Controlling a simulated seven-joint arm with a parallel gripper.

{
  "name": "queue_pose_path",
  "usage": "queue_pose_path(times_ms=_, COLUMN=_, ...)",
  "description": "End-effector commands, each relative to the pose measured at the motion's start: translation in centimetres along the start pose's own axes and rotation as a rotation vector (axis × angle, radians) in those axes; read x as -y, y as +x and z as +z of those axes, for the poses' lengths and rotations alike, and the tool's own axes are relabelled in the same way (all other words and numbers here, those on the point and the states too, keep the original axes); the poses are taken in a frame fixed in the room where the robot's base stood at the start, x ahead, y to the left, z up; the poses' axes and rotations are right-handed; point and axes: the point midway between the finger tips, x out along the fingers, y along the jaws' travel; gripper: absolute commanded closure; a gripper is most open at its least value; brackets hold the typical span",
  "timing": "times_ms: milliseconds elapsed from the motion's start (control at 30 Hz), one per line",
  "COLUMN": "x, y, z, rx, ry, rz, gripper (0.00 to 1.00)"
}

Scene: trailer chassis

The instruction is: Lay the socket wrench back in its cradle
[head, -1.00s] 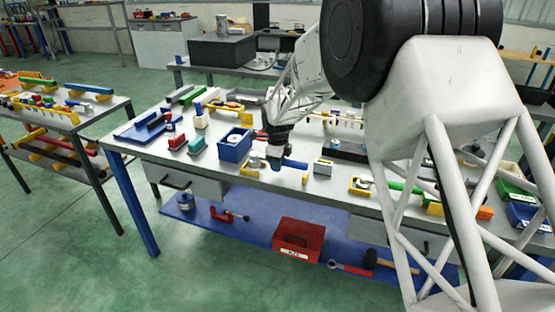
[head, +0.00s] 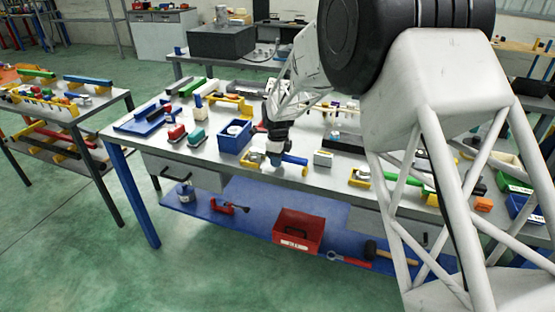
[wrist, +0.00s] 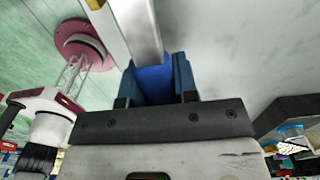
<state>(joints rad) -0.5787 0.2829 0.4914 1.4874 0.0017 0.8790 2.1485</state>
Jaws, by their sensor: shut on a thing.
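My gripper (head: 276,160) is low over the front of the grey workbench, pointing down. It is shut on the blue handle of the socket wrench (head: 295,160), which sticks out to the right of the fingers in the head view. In the wrist view the blue handle (wrist: 153,84) sits between the dark blue fingertips, with a pale metal bar running up from it. A yellow cradle (head: 253,158) shows just left of my gripper, close to the wrench. My fingers hide part of both, so I cannot tell whether the wrench touches the cradle.
A small pale box (head: 323,158) is to the right. Bare bench top lies between them.

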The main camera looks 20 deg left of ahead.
Motion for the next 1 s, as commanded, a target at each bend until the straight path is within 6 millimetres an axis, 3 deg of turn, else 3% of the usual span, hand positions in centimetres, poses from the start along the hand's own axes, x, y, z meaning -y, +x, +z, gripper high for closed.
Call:
queue_pose_path(times_ms=433, x=0.04, y=-0.08, z=-0.01, rx=0.001, ry=0.000, rz=-0.001, gripper=1.00)
queue_pose_path(times_ms=467, x=0.04, y=-0.09, z=-0.01, rx=0.001, ry=0.000, rz=-0.001, gripper=0.68)
queue_pose_path(times_ms=600, x=0.04, y=-0.06, z=-0.02, rx=0.000, ry=0.000, rz=-0.001, gripper=0.47)
queue_pose_path(times_ms=833, x=0.00, y=0.04, z=-0.04, rx=0.000, ry=0.000, rz=0.001, gripper=0.41)
queue_pose_path(times_ms=1000, x=0.00, y=0.03, z=-0.04, rx=0.000, ry=0.000, rz=0.000, gripper=0.17)
